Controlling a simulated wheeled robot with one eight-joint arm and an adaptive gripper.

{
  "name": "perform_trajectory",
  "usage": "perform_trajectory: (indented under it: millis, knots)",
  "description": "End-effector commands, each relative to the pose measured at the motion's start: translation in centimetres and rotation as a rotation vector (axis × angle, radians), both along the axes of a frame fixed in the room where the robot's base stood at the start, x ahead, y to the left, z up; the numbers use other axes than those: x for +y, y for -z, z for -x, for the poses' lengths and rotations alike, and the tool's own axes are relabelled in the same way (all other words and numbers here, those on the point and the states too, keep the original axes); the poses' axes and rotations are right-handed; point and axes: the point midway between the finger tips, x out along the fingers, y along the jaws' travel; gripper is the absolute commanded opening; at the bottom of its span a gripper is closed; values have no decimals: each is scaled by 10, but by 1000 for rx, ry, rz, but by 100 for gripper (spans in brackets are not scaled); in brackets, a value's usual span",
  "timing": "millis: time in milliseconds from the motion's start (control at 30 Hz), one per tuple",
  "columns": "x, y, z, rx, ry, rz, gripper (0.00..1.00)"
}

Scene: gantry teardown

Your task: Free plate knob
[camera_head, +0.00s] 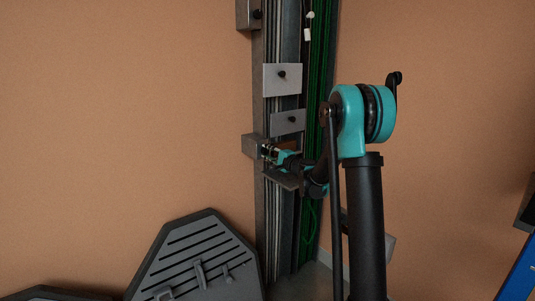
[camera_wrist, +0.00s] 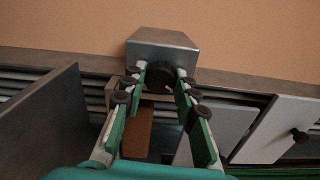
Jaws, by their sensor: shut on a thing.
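A black knob (camera_wrist: 160,76) sits on the front of a grey metal block (camera_wrist: 162,45) in the wrist view. My gripper (camera_wrist: 161,80) has its green-backed fingers on both sides of the knob and is shut on it. The fingertips partly cover the knob's edges. In the head view, my gripper (camera_head: 266,151) is at the grey block (camera_head: 249,146) on the left side of the upright gantry; the knob there is too small to make out. Two light grey plates with dark knobs, an upper plate (camera_head: 274,83) and a lower plate (camera_head: 283,124), are above my gripper.
The gantry column (camera_head: 261,100) stands against an orange wall, with a green strip (camera_head: 318,70) along its right. A dark slotted panel (camera_head: 201,256) leans at the lower left. In the wrist view, a dark plate (camera_wrist: 50,125) is close on the left and a light plate (camera_wrist: 280,125) on the right.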

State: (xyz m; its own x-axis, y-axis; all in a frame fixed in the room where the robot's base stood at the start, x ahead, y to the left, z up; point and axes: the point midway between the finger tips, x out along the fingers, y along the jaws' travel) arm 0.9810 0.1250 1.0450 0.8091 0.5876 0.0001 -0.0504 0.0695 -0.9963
Motion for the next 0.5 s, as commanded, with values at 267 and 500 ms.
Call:
perform_trajectory:
  millis: [267,500]
  knots:
    - [0,1,1,-145,-1,201,0]
    - [0,1,1,-243,-1,336,0]
